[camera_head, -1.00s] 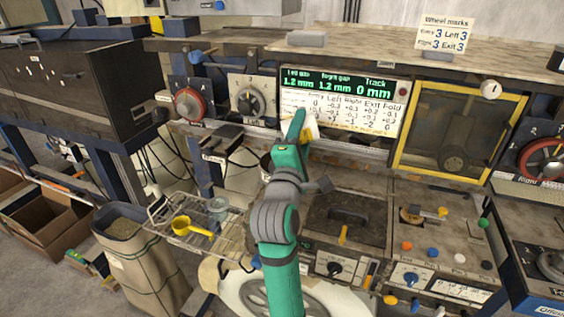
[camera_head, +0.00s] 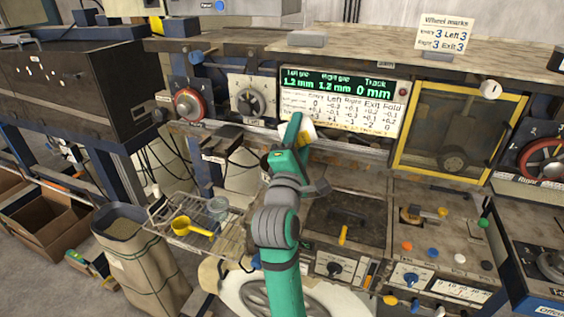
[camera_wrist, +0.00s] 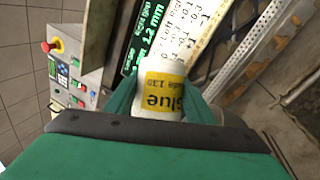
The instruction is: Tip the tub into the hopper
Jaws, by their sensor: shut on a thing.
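The tub (camera_head: 308,133) is white with a yellow label. In the wrist view the tub (camera_wrist: 163,98) shows the word Glue, and it sits between the two green fingers of my gripper (camera_wrist: 160,103). My gripper (camera_head: 296,131) is shut on it and holds it up in front of the machine, just below the lit display. In the head view my arm hides part of the tub, and its exact tilt is hard to tell. A dark rounded rim (camera_head: 265,163) shows just left of my wrist, partly hidden; I cannot tell whether it is the hopper.
The display panel (camera_head: 340,100) is close behind the tub. A wire rack (camera_head: 190,228) at lower left holds a yellow scoop (camera_head: 187,228) and a grey cup (camera_head: 218,208). A sack (camera_head: 140,258) stands left of it. A yellow-framed window (camera_head: 455,128) is to the right.

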